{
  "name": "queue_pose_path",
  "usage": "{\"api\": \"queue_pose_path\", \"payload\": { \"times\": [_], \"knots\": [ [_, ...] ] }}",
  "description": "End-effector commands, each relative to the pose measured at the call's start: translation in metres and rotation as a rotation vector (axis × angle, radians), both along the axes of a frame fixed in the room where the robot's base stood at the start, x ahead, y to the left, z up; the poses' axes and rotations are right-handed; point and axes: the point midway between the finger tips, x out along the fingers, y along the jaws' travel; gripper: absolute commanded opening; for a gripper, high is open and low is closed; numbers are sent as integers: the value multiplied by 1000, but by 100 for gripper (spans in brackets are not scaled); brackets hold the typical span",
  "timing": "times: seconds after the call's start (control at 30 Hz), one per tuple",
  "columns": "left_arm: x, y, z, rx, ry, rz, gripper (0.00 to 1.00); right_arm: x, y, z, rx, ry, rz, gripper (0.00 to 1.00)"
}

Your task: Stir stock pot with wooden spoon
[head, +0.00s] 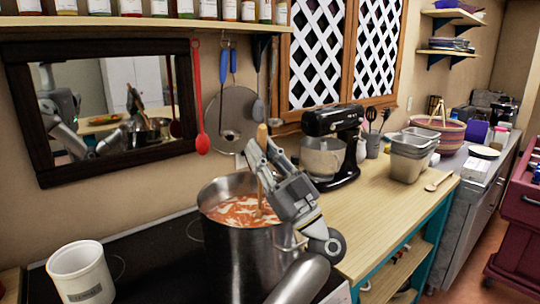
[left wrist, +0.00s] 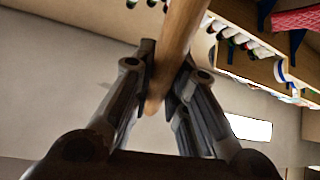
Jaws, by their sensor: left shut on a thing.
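The stock pot (head: 240,262) is a tall steel pot on the dark stove, filled with orange-red soup with pale pieces. My left gripper (head: 262,157) is above the pot's right side, shut on the handle of the wooden spoon (head: 263,133). The spoon stands nearly upright and its lower end is hidden in the soup. In the left wrist view the wooden handle (left wrist: 182,45) runs between the two fingers of the left gripper (left wrist: 165,85). My right gripper is not in view.
A white crock (head: 82,274) stands at the stove's left. A black stand mixer (head: 333,125) and metal containers (head: 408,155) stand on the wooden counter (head: 375,210); another wooden spoon (head: 438,181) lies at its right end. Red and blue utensils hang on the wall behind.

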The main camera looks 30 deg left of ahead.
Motion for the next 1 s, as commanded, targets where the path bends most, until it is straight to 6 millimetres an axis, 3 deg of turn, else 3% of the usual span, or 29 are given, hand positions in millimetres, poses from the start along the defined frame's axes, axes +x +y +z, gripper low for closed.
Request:
{"api": "queue_pose_path", "payload": {
  "times": [0.5, 1.0],
  "knots": [
    [-19, 43, 0, 2, 0, 0, 0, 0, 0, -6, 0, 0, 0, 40],
    [-61, 24, 2, -1, 1, -1, 0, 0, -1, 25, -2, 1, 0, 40]
  ]
}}
